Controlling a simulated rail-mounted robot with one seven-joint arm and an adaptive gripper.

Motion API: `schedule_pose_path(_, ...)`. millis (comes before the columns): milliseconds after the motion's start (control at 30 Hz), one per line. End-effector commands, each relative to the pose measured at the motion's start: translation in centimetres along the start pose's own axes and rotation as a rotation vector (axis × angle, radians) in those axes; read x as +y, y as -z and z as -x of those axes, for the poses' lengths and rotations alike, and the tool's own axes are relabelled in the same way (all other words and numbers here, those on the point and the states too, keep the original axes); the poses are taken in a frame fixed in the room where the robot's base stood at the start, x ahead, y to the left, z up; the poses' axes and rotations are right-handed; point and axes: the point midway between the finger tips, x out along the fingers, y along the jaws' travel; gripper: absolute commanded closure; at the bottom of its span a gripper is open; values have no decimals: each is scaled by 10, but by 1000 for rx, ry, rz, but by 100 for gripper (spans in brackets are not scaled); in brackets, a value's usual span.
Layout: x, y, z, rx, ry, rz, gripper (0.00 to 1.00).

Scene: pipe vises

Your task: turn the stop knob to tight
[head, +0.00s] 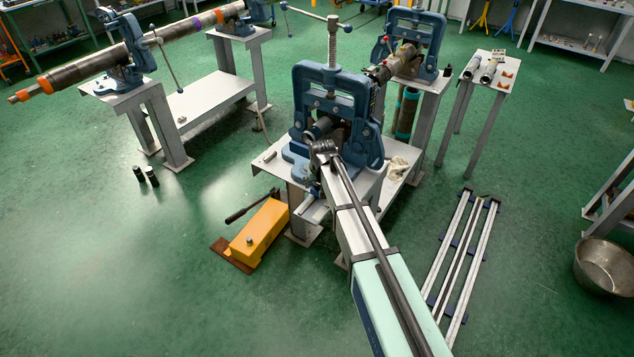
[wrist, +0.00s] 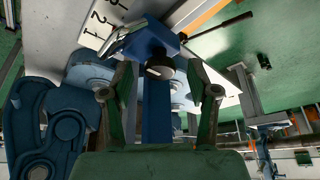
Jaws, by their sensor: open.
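In the wrist view, a dark round knob (wrist: 160,68) with a pale mark on its face sits on a blue bar (wrist: 157,105); it appears to be the stop knob. My gripper (wrist: 161,75) is open, with one finger on each side of the knob and visible gaps between. It holds nothing. In the head view, my arm reaches to the front of the blue pipe vise (head: 334,100) on a grey stand. The knob cannot be made out there, and my arm's end hides part of the vise front.
A white plate with black digits (wrist: 103,22) lies beside the bar. A blue casting (wrist: 62,130) is close on the left. On the floor are a yellow tool (head: 262,232) and a rail frame (head: 462,255). A small side table (head: 488,72) stands at the back right.

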Motion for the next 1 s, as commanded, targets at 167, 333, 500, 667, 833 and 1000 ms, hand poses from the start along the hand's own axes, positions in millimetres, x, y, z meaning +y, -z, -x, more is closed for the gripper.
schedule_pose_path(167,0,0,12,2,0,0,40)
schedule_pose_path(333,0,-1,40,3,0,0,40)
schedule_pose_path(500,0,-1,73,2,0,0,40)
schedule_pose_path(667,0,-1,99,2,0,0,40)
schedule_pose_path(833,0,-1,115,0,0,0,40)
schedule_pose_path(1000,0,0,120,0,0,0,40)
